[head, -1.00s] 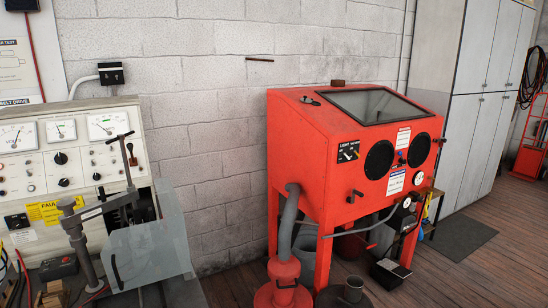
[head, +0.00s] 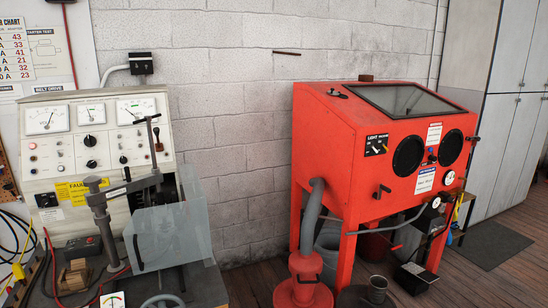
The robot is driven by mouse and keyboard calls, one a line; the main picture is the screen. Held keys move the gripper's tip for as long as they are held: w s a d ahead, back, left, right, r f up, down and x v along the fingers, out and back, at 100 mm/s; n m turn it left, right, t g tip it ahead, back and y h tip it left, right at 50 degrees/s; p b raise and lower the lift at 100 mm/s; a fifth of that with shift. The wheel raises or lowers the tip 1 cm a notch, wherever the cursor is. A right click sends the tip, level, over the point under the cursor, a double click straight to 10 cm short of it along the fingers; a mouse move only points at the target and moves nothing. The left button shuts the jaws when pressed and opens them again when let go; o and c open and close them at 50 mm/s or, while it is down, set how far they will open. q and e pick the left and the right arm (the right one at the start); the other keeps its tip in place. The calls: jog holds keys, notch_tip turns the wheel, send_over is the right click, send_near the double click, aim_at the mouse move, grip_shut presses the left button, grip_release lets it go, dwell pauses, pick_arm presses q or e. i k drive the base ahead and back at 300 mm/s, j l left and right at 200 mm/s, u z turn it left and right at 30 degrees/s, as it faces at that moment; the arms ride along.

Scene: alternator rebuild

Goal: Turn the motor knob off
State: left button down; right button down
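A cream test bench panel (head: 44,160) stands at the left against the wall. A lever (head: 158,142) stands at the panel's right. Neither of my grippers is in view.
A clamp arm (head: 96,200) and a clear guard (head: 170,240) stand before the panel. A red blasting cabinet (head: 340,150) with a hose and red canister (head: 303,290) stands to the right. Grey lockers (head: 503,120) are at the far right. Some wooden floor (head: 250,284) shows between bench and cabinet.

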aim_at(91, 163)
jog(key=u, duration=1.25)
